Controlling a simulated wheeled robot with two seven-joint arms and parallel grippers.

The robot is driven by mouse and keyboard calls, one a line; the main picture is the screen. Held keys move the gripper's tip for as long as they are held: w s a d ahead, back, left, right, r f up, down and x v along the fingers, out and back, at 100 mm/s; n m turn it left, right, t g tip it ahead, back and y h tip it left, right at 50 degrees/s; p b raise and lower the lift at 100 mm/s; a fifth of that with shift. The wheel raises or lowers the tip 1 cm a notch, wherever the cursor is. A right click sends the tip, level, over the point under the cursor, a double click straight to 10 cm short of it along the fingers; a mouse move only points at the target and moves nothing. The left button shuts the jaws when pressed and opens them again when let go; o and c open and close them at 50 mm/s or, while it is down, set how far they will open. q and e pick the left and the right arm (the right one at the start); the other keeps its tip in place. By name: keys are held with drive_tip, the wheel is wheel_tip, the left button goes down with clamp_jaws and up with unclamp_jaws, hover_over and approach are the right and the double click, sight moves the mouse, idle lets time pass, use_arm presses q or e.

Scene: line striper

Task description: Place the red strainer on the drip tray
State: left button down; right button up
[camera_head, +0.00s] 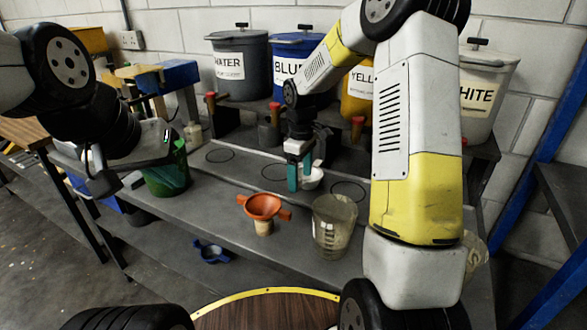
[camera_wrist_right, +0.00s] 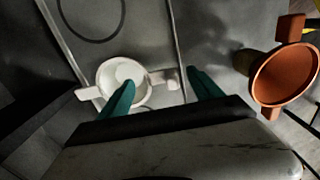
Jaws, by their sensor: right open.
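The red strainer (camera_head: 263,207), an orange-red bowl with two side handles, sits on a pale holder on the front shelf. In the right wrist view it (camera_wrist_right: 284,76) is at the right, apart from the fingers. My right gripper (camera_head: 300,174) is open, its teal fingers pointing down beside a white strainer (camera_head: 312,178). In the right wrist view, one handle of the white strainer (camera_wrist_right: 125,80) shows between the fingertips (camera_wrist_right: 160,88); contact cannot be told. My left gripper (camera_head: 105,183) is at the left, dark, its jaws unclear. I cannot clearly pick out the drip tray.
A clear beaker (camera_head: 334,226) stands right of the red strainer. A green container (camera_head: 167,173) is near my left gripper. A blue strainer (camera_head: 210,252) is lower down. Labelled paint buckets, such as the grey one (camera_head: 238,62), line the back. Dark rings mark the step.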

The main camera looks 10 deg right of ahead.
wheel_tip(320, 180, up, 11)
drive_tip(key=s+d+r+m+t, duration=0.25)
drive_tip(key=s+r+m, duration=0.25)
drive_tip(key=s+r, duration=0.6)
drive_tip(key=s+f+m+t+y, duration=0.2)
drive_tip(key=s+m, duration=0.3)
drive_tip(key=s, duration=0.9)
drive_tip(key=shift+f+t, duration=0.45)
drive_tip(key=shift+t, duration=0.4)
